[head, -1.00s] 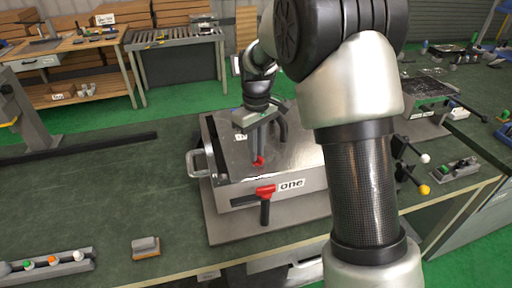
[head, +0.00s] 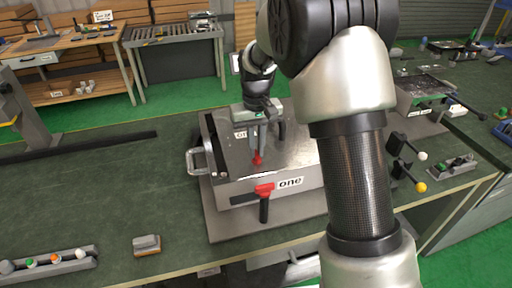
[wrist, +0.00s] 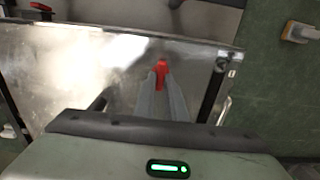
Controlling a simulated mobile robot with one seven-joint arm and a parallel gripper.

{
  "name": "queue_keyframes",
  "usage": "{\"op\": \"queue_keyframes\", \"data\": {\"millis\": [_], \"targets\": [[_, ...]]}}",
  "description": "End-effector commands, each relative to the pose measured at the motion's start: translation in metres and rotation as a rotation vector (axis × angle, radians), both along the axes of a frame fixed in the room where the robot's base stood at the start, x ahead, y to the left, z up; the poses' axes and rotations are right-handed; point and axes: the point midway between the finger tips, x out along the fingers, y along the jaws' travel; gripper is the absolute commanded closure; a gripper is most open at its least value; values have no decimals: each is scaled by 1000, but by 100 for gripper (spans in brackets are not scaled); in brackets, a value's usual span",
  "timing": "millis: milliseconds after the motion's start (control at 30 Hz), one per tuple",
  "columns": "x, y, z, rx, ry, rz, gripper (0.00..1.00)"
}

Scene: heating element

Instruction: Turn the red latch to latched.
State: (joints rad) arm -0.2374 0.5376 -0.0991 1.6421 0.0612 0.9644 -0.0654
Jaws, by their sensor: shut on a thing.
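A small red latch (head: 257,160) stands on the top of a metal box (head: 292,150) near its front edge. My gripper (head: 256,152) points down from above, its two fingers closed on the red latch. In the wrist view the red latch (wrist: 161,70) shows between the fingertips (wrist: 161,84), over the shiny lid. A red hub with a black handle (head: 264,196) sits on the box's front, beside a label reading "one". The handle hangs down. The latch's lower part is hard to make out.
A metal side handle (head: 197,158) sticks out at the box's left. A small block (head: 146,245) and a strip with colored knobs (head: 55,262) lie front left. Levers with white and yellow knobs (head: 408,172) stand right. The green tabletop left of the box is mostly clear.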

Motion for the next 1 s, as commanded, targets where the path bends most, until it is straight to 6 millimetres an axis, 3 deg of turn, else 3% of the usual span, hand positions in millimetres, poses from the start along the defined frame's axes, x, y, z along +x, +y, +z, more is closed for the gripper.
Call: {"op": "queue_keyframes", "data": {"millis": [267,300,400,767,1000], "targets": [[0,0,0,0,2,-4,100],[-1,0,0,0,2,-4,88],[0,0,0,0,2,-3,71],[0,0,3,1,-1,-1,70],[1,0,43,2,-5,-2,70]]}}
